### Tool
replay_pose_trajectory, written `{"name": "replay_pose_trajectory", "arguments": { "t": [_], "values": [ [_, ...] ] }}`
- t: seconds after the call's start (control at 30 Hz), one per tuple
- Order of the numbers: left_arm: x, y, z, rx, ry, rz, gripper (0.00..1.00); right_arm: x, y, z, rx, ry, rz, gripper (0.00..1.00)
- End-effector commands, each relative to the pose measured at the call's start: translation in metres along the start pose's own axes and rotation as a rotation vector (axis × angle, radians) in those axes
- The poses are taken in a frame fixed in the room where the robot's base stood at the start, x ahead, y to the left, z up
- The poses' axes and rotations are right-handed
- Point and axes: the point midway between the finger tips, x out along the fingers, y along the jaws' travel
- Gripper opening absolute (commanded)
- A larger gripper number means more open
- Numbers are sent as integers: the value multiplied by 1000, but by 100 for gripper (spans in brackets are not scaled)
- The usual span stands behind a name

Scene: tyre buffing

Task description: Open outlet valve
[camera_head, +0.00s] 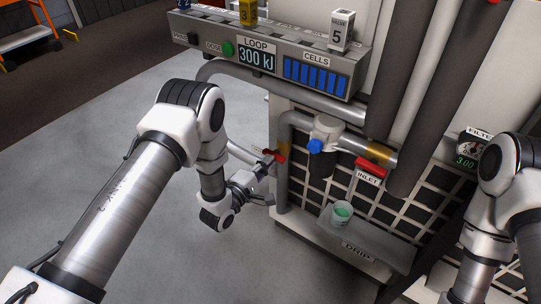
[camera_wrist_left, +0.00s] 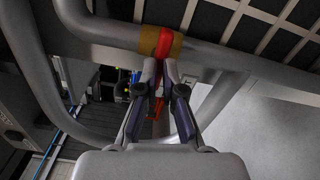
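The outlet valve's red handle (camera_head: 279,155) sits on the pipe at the left of the rig, with a small label beside it too small to read. In the left wrist view the red handle (camera_wrist_left: 164,42) stands against a brass-coloured band on the pipe. My left gripper (camera_head: 269,168) is at the handle. In the left wrist view its fingertips (camera_wrist_left: 159,68) lie close together on both sides of the red handle, with little gap. The far end of the handle is partly hidden by the fingers. My right gripper is outside the view.
The inlet valve's red handle (camera_head: 370,168) and a filter bowl with a blue knob (camera_head: 315,146) are to the right. A control panel (camera_head: 270,58) is above. Open grey floor lies left.

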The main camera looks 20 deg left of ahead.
Motion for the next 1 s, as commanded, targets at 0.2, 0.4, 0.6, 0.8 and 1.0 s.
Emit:
{"name": "replay_pose_trajectory", "arguments": {
  "t": [0.2,0.4,0.6,0.8,1.0],
  "values": [
    [0,0,0,2,0,0,38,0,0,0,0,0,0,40],
    [-2,1,0,3,0,0,38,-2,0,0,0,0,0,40],
    [-21,2,0,2,2,-1,38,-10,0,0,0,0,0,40],
    [-25,0,0,4,0,1,38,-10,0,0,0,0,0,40],
    [-25,1,0,243,0,0,38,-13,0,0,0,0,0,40]
  ]
}}
